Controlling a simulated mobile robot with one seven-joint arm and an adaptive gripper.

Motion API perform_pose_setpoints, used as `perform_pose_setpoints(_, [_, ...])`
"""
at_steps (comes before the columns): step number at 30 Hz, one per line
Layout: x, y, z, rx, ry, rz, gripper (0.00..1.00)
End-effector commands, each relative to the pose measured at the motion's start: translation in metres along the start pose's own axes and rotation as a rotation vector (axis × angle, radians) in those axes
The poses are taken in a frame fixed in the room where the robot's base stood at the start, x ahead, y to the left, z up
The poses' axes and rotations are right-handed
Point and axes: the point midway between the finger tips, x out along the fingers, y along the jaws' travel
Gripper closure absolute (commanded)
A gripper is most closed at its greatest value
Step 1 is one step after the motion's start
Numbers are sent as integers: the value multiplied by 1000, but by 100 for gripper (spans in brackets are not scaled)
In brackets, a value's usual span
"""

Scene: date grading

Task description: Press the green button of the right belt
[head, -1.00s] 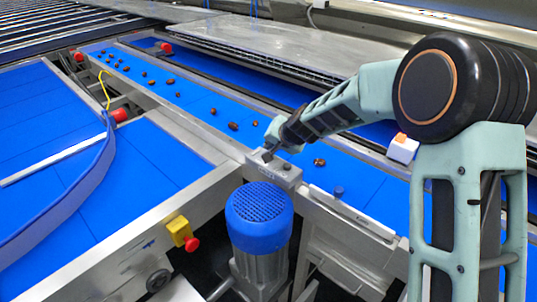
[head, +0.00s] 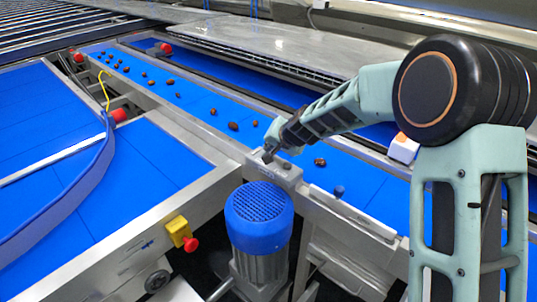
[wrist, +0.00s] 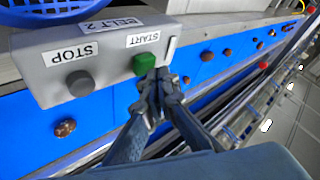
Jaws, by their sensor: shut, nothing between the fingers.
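A grey control box labelled BELT 2 (wrist: 105,50) stands on the frame beside the blue belt; it also shows in the head view (head: 285,176). In the wrist view it bears a green button (wrist: 145,63) under a START label and a dark grey button (wrist: 80,83) under a STOP label. My gripper (wrist: 157,76) is shut and empty, its fingertips right at the edge of the green button; I cannot tell whether they touch it. In the head view my gripper (head: 268,155) is over the box and hides the green button.
Several dark dates (head: 233,127) lie on the narrow blue belt (head: 190,100). A blue-capped motor (head: 259,208) stands in front of the box. A red knob on a yellow box (head: 180,231) is at the lower left. A white and orange item (head: 403,148) is beyond the belt.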

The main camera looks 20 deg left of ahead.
Motion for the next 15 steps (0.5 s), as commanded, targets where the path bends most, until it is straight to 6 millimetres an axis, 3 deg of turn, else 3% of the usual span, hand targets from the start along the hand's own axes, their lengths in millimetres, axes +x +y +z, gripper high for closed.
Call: perform_pose_setpoints(15, [4, 3, 3, 0, 0, 0, 100])
